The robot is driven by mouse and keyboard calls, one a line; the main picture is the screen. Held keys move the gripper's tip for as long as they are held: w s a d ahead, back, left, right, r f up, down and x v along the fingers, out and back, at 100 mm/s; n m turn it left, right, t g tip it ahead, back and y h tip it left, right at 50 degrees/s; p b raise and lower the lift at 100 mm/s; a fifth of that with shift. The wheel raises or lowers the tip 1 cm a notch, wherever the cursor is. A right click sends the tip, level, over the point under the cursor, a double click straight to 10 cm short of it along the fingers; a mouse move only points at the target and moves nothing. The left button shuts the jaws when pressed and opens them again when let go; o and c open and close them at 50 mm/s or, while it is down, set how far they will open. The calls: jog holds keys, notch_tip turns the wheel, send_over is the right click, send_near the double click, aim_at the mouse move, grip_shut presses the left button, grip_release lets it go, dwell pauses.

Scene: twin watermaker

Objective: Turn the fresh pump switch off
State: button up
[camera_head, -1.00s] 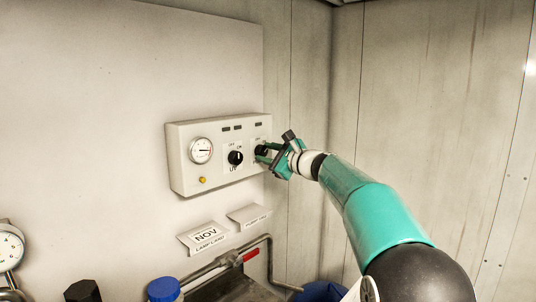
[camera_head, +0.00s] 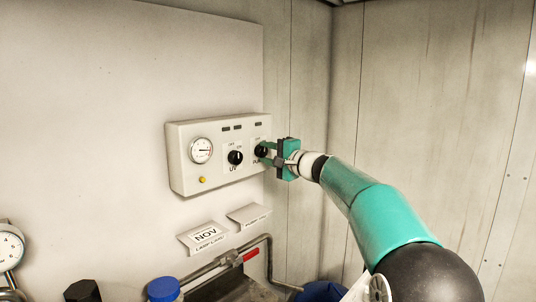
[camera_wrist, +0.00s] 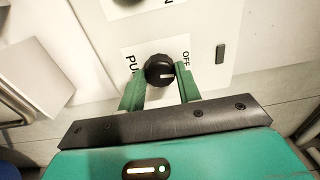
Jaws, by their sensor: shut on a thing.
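The fresh pump switch (camera_head: 261,149) is a round black knob at the right end of the white control box (camera_head: 184,160). In the wrist view the knob (camera_wrist: 159,69) sits beside a partly hidden label starting "PU" and an "OFF" mark at its upper right. The white pointer line on the knob points right in that view, below the "OFF" print. My gripper (camera_head: 267,154) is shut on the knob, with one green finger on each side of it. In the head view the gripper covers part of the knob and its label.
A second black knob (camera_head: 235,157), marked UV, is just left of the pump switch. A gauge (camera_head: 201,150) and a yellow button (camera_head: 202,180) are on the box. Two paper cards hang below, above a pipe with a red handle (camera_head: 250,255). Bare wall lies to the right.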

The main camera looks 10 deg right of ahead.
jog(key=shift+n, duration=0.8)
jog(key=o, duration=1)
jog(key=shift+c, duration=0.2)
jog(key=v, duration=1.4)
jog(key=shift+a, duration=0.1)
jog(key=shift+a, duration=0.1)
